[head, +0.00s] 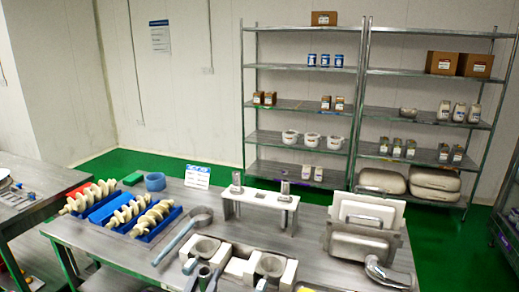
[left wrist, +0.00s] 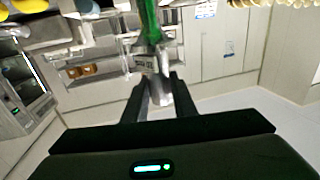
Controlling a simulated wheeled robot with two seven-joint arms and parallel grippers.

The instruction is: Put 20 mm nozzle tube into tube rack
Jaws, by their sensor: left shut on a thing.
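The white tube rack (head: 258,207) stands near the middle of the table in the head view. Metal tubes stand upright in it, one (head: 237,184) at its left and one (head: 285,190) at its right. In the left wrist view my left gripper (left wrist: 158,92) is shut on a silver metal tube (left wrist: 160,93), the nozzle tube, with dark markings on its side. The markings are too blurred to read. A green strip shows directly beyond the tube; I cannot tell if it belongs to it. I cannot make out either gripper in the head view.
White augers lie in blue trays (head: 164,225) at the table's left, near a blue ring (head: 155,181). Shelves (head: 302,103) stand behind.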

